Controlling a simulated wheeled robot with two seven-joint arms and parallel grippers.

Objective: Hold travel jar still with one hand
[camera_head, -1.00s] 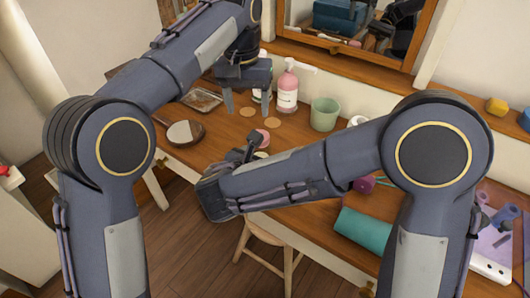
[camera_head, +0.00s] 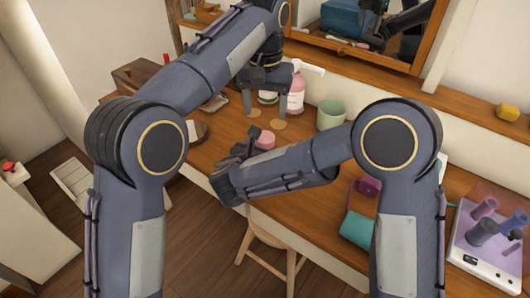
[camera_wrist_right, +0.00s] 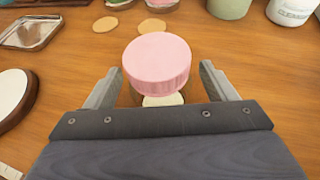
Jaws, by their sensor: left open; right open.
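The travel jar, which I take to be the small round pink-lidded one (camera_head: 265,140), stands upright on the wooden table. In the right wrist view the jar (camera_wrist_right: 158,62) sits between the spread fingers of my right gripper (camera_wrist_right: 160,82), with a visible gap on each side. A pale round piece (camera_wrist_right: 163,100) shows at its near side, partly hidden by the gripper. My left gripper (camera_head: 265,108) is open and empty, pointing down behind the jar, above two tan discs (camera_head: 278,124).
A pink pump bottle (camera_head: 296,95) and a green cup (camera_head: 331,114) stand behind and right. A round mirror (camera_wrist_right: 12,92) and a metal tray (camera_wrist_right: 32,33) lie left. A stool (camera_head: 270,248) is at the front edge.

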